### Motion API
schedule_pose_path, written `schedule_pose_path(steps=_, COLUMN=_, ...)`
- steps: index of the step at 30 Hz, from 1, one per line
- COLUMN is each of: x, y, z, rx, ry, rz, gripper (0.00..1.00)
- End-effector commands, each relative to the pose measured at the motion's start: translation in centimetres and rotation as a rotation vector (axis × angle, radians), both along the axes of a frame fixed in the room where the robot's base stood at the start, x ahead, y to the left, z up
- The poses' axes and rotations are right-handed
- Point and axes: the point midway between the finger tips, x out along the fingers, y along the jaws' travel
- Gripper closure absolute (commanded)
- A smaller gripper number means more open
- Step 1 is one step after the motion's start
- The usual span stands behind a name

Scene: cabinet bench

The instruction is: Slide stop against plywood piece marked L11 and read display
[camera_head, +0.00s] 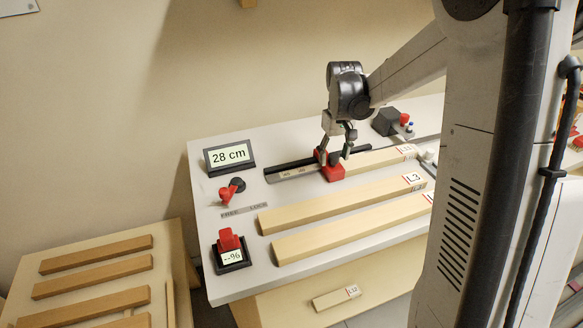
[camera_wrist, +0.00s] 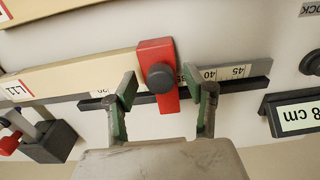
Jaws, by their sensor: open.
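The red stop (camera_head: 332,172) sits on the dark ruled rail (camera_head: 287,173). In the wrist view the stop (camera_wrist: 157,52) carries a dark round knob (camera_wrist: 160,77). The L11 plywood piece (camera_head: 370,160) lies along the rail; its label shows at the left of the wrist view (camera_wrist: 15,89). Its end appears to meet the stop's side, though any tiny gap cannot be told. My gripper (camera_wrist: 166,93) is open, one finger on each side of the stop and knob, with space visible between. The display (camera_head: 228,156) reads 28 cm; the wrist view shows only part of it (camera_wrist: 300,115).
Pieces L3 (camera_head: 340,204) and another (camera_head: 350,232) lie in front of the rail. A red lever (camera_head: 228,191) stands by the FREE/LOCK plate (camera_head: 243,210). A red device (camera_head: 229,241) shows "--%". A dark block (camera_head: 385,122) stands behind. More wood strips lie on a side table (camera_head: 25,265).

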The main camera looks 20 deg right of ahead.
Motion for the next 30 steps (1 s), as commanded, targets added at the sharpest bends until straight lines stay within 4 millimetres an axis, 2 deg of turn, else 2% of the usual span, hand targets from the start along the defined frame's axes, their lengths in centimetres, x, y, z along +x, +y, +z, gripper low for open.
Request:
schedule_pose_path(steps=8, x=0.0, y=0.0, z=0.9, rx=0.0, ry=0.0, rz=0.0, gripper=0.52)
schedule_pose_path(steps=30, x=0.0, y=0.0, z=7.3, rx=0.0, ry=0.0, rz=0.0, gripper=0.52)
